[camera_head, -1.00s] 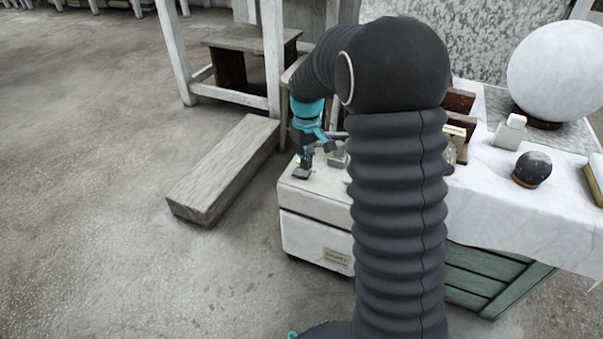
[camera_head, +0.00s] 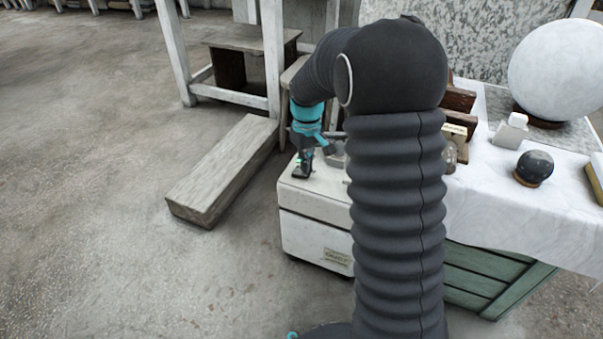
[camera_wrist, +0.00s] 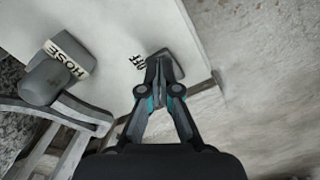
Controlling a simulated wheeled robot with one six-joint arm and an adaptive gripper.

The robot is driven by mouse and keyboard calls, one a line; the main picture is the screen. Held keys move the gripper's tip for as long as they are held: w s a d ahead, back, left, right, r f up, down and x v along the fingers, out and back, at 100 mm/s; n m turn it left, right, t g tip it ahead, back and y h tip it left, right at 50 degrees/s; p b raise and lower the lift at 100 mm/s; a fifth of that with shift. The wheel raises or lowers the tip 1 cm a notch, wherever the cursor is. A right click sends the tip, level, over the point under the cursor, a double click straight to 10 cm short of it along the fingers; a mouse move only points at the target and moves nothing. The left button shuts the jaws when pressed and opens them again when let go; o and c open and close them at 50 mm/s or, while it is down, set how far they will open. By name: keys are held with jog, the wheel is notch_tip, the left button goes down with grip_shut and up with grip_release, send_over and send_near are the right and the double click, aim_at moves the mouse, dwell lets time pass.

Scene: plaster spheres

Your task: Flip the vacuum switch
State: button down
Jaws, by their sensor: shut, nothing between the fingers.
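The vacuum unit is a pale box (camera_head: 315,225) on the floor at the middle of the head view, and its white top (camera_wrist: 115,25) fills much of the wrist view. A small dark grey switch plate (camera_wrist: 178,66) sits near the top's edge, beside partly hidden black lettering. My gripper (camera_wrist: 160,65) is shut and empty, with its fingertips over the switch plate. They look very close to it or touching, and they hide the lever, so its position cannot be told. In the head view my gripper (camera_head: 302,172) is at the box's left top corner.
A grey fitting labelled HOSE (camera_wrist: 55,75) stands on the box's top. A cloth-covered table (camera_head: 500,220) with a large white sphere (camera_head: 560,70) and a small dark sphere (camera_head: 534,168) is at right. A wooden beam (camera_head: 225,165) lies at left. Floor is open further left.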

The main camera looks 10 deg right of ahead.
jog(key=shift+f+b, duration=0.3)
jog(key=shift+f, duration=0.3)
dwell(0.3)
jog(key=shift+r, duration=0.15)
jog(key=shift+r+p, duration=2.8)
jog(key=shift+r, duration=0.65)
jog(key=shift+f, duration=0.1)
